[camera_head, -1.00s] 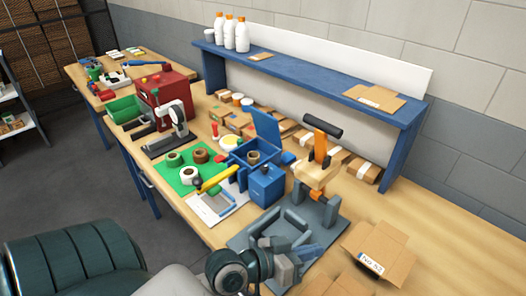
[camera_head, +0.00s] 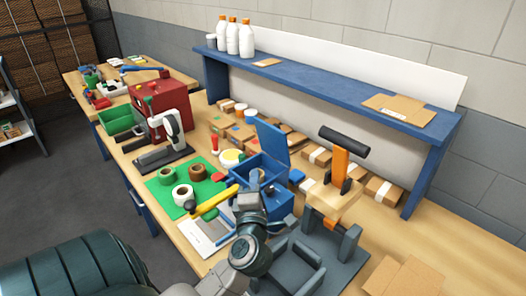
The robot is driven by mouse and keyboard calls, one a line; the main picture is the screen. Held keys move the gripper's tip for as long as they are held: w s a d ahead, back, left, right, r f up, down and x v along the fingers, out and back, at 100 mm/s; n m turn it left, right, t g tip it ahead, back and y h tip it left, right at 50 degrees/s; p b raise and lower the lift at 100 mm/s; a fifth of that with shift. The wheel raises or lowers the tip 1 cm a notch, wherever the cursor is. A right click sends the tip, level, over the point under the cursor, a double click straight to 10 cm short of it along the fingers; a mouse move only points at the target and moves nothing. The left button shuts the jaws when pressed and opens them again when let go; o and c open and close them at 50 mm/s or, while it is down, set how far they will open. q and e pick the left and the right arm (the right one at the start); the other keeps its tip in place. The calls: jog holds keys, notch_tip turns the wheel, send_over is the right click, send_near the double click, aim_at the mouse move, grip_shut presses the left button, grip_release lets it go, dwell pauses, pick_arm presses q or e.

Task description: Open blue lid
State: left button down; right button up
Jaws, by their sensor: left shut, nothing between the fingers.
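A blue box (camera_head: 275,168) stands on the workbench near the middle of the view. Its blue lid (camera_head: 272,141) stands raised and tilted at the back, so the box's top is open. My left gripper (camera_head: 250,192) is shut and empty, in front of the box and overlapping its near side in the picture. I cannot tell whether it touches the box. The gripper and wrist hide part of the box's front and the lower blue block beside it. My right gripper is out of view.
A green mat (camera_head: 165,199) with tape rolls lies left of the box. A yellow-handled tool (camera_head: 213,200) is close to my wrist. A grey press with an orange lever (camera_head: 340,165) stands at right. A blue shelf (camera_head: 300,92) runs behind.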

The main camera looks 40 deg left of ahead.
aim_at(267, 133)
pick_arm(q)
jog(key=shift+w+a+r, duration=0.25)
jog(key=shift+r, duration=0.05)
jog(key=p+x, duration=0.1)
jog(key=x, duration=0.2)
jog(key=w+d+p+x, duration=0.1)
jog(key=x, duration=0.3)
jog(key=p+x, duration=0.2)
jog(key=x, duration=0.2)
jog(key=shift+w+d+r, duration=0.15)
jog(key=shift+d+r, duration=0.05)
jog(key=shift+d, duration=0.15)
jog(key=shift+w, duration=0.45)
